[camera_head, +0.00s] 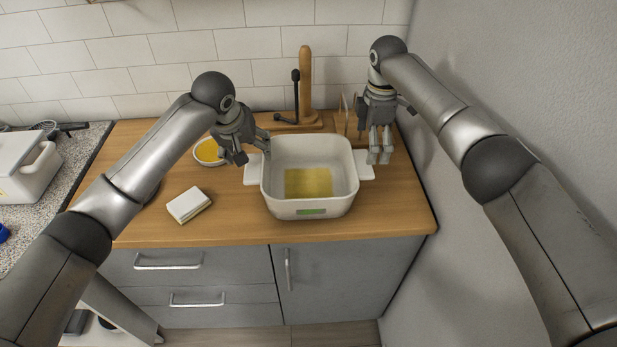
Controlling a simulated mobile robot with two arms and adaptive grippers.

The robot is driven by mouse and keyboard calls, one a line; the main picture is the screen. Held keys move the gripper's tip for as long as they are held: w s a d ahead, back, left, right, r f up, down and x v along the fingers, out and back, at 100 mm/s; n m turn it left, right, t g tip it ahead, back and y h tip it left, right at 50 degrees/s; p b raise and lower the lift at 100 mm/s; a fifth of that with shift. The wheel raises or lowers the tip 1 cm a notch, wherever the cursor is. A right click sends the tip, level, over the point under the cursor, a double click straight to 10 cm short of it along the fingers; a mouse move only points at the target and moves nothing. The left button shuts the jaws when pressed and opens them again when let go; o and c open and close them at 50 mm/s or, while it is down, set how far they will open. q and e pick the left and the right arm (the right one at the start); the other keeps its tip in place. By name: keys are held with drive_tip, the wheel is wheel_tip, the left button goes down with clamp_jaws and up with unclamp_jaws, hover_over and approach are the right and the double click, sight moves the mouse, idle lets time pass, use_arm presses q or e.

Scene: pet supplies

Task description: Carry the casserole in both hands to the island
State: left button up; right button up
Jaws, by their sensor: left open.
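The white casserole (308,209) stands on the wooden counter, with a flat handle at each side and a yellow patch on its inside floor. My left gripper (254,157) is open at the casserole's left side, just above and behind the left handle (252,170). My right gripper (379,157) points down beside the casserole's right side, close to the right handle (364,166). Its fingers look parted, with nothing seen between them. I cannot tell whether either gripper touches the casserole. The island is not recognisable in this view.
A folded cloth or sponge (189,204) lies left of the casserole. A grey wall (500,75) closes off the right side.

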sight(255, 160)
use_arm(q)
drive_tip(key=x, duration=0.7)
use_arm(e)
wheel_tip(255, 160, down, 7)
drive_tip(key=shift+s+f, duration=0.1)
use_arm(q)
drive_tip(key=shift+s, duration=0.1)
use_arm(e)
drive_tip(key=shift+s, duration=0.1)
use_arm(q)
clamp_jaws()
use_arm(e)
drive_tip(key=c, duration=1.6)
drive_tip(key=shift+c, duration=0.7)
use_arm(q)
drive_tip(key=shift+r, duration=0.2)
use_arm(e)
drive_tip(key=shift+w+r, duration=0.2)
drive_tip(key=shift+r, duration=0.05)
